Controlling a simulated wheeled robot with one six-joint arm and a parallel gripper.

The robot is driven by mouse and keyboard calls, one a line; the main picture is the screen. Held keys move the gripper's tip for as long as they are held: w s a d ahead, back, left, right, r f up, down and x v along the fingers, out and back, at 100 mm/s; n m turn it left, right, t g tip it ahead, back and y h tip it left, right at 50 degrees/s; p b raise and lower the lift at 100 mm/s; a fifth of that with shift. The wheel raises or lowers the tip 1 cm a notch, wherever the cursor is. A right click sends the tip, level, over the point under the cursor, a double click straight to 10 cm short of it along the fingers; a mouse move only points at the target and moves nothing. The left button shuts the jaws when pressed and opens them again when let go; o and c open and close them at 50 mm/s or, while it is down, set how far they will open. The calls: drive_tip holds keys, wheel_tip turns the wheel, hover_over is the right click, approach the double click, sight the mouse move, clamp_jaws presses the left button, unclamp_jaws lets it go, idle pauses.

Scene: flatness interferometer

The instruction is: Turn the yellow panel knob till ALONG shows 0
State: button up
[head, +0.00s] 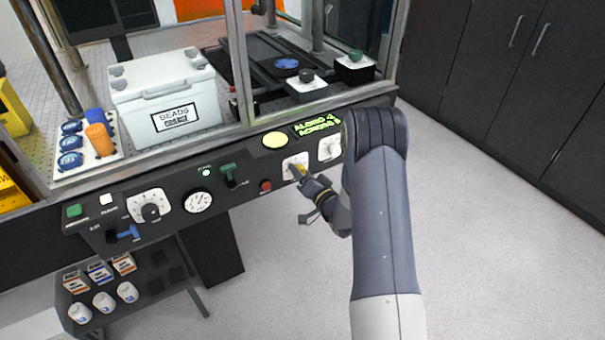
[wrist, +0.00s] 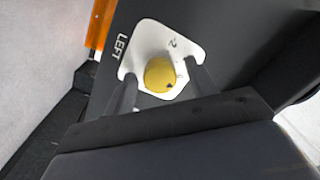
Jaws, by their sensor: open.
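The yellow panel knob (wrist: 160,75) sits on a white dial plate (wrist: 148,38) with a "2" and the word "LEFT" beside it. In the head view the knob (head: 300,170) shows at the front panel, partly hidden by my gripper. My gripper (head: 304,178) is open at the panel, and in the wrist view its two fingers (wrist: 163,84) stand on either side of the knob. I cannot tell whether they touch it. The green display (head: 317,125) shows lines that seem to read ALONG and ACROSS; its digits are too small and partly hidden by my arm.
A second white dial (head: 329,147) is right of the knob, close to my arm. A white box labelled BEADS (head: 168,105) stands behind the panel. The floor at right is clear.

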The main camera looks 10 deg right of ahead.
drive_tip(key=c, duration=1)
drive_tip(key=shift+f+b, duration=0.1)
drive_tip(key=shift+b, duration=0.3)
